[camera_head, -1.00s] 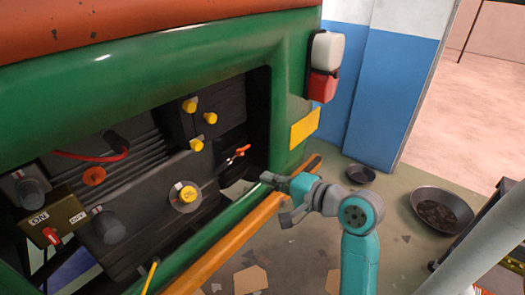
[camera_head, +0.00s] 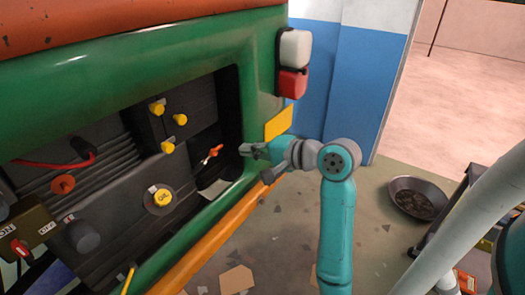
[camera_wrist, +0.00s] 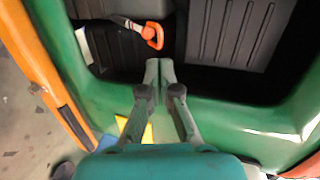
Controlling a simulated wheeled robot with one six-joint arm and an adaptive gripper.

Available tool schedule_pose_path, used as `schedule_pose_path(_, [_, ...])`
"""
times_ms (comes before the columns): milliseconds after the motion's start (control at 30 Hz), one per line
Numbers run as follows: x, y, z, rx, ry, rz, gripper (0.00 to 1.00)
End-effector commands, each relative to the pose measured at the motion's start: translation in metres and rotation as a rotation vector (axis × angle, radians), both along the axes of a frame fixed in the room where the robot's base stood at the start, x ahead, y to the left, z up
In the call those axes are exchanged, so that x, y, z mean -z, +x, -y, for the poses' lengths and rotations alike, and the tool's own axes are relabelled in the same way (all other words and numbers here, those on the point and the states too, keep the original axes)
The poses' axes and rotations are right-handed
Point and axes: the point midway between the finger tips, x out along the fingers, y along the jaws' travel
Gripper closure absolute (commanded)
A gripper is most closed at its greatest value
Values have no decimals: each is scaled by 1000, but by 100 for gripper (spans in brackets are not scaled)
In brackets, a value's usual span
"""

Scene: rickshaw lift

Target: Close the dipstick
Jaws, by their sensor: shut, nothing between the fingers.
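An orange-red ring handle (camera_head: 213,152), which looks like the dipstick's, is in the dark engine bay on a thin rod running down and left. In the wrist view the handle (camera_wrist: 153,35) lies just beyond my fingertips, slightly left. Whether the rod is fully seated cannot be told. My gripper (camera_head: 244,150) is at the right edge of the bay opening, right of the handle and apart from it. In the wrist view the gripper's fingers (camera_wrist: 159,68) are together, empty, over the green rim.
The green body frame (camera_head: 250,105) surrounds the bay, with an orange rail (camera_head: 215,245) below. A yellow cap marked OIL (camera_head: 160,198) and several yellow knobs (camera_head: 168,146) are inside. A dark pan (camera_head: 418,197) lies on the floor at right.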

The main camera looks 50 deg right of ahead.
Motion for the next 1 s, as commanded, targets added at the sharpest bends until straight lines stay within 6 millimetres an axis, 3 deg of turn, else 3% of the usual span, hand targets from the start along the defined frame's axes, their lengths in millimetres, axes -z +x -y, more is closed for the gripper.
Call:
schedule_pose_path(200, [12, 38, -5, -3, 1, -1, 100])
schedule_pose_path(400, [18, 61, -7, -1, -1, -1, 100])
schedule_pose_path(1000, [27, 75, -7, 0, 2, -2, 100])
